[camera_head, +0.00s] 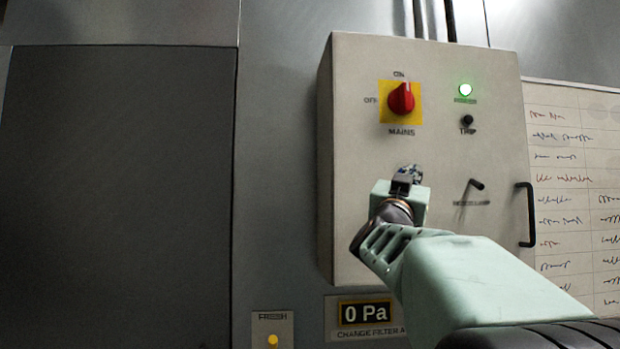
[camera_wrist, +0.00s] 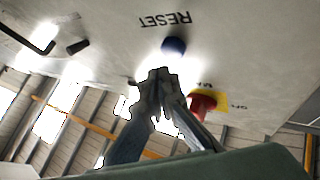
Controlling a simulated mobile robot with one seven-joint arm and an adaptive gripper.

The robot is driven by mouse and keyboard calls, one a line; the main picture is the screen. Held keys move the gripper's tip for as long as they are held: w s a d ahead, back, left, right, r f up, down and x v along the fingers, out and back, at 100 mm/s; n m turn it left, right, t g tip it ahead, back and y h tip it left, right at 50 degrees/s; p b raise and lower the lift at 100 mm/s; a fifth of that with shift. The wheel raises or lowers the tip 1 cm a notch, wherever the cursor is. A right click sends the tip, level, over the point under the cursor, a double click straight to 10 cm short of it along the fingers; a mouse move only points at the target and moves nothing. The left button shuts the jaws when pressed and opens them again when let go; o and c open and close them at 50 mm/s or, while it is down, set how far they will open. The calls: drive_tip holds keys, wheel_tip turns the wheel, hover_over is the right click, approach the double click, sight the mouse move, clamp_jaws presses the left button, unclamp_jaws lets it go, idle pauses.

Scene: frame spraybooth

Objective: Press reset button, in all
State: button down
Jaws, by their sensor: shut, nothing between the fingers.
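The reset button is a round blue button (camera_wrist: 173,46) beside the printed word RESET, which appears upside down in the wrist view. In the head view it is mostly hidden behind my gripper (camera_head: 408,173). My gripper, also in the wrist view (camera_wrist: 160,75), is shut and empty, with its fingertips pointing at the panel. The fingertips appear just below the button in the wrist view, very close to it. I cannot tell whether they touch it. The button sits on the front of the grey control box (camera_head: 345,130).
The red mains knob (camera_head: 401,98) on its yellow plate is above my gripper. A lit green power lamp (camera_head: 465,90), a black trip button (camera_head: 467,120), a black lever (camera_head: 476,185) and a black handle (camera_head: 531,215) lie to the right. A display (camera_head: 365,313) reads 0 Pa.

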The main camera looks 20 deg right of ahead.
drive_tip(key=s, duration=0.2)
drive_tip(key=s+a+b, duration=0.1)
drive_tip(key=s, duration=0.1)
drive_tip(key=shift+s, duration=0.1)
idle(0.7)
